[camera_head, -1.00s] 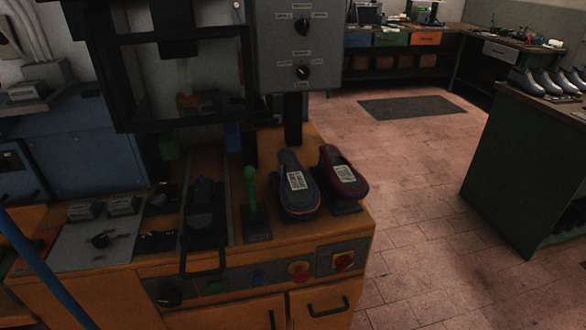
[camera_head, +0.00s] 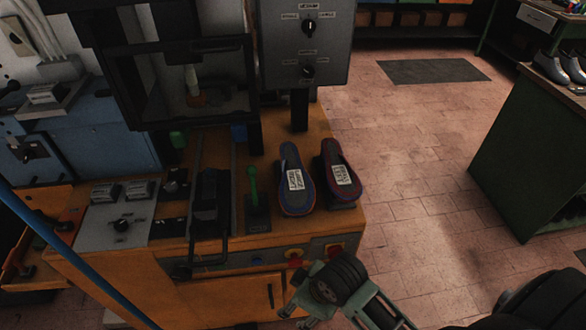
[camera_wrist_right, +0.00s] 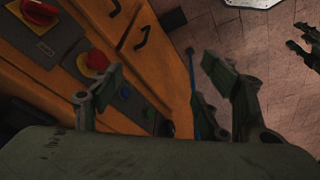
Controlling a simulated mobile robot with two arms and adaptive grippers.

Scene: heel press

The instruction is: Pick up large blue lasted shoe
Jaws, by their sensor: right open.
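A blue-edged lasted shoe (camera_head: 297,182) with a white label stands on the orange machine bench, right of a green-knobbed lever. A red-edged shoe (camera_head: 341,174), also labelled, stands close to its right. My right gripper (camera_head: 297,297) is low in front of the bench, below and apart from both shoes. It is open and empty; its spread fingers show in the right wrist view (camera_wrist_right: 162,74), beside the cabinet front. Neither shoe shows in the wrist view.
The press frame (camera_head: 190,125) and a grey control box (camera_head: 305,45) rise behind the shoes. Red buttons (camera_wrist_right: 93,64) and handles stick out of the orange cabinet front (camera_wrist_right: 157,55). A green workbench (camera_head: 525,160) stands right, with open tiled floor between.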

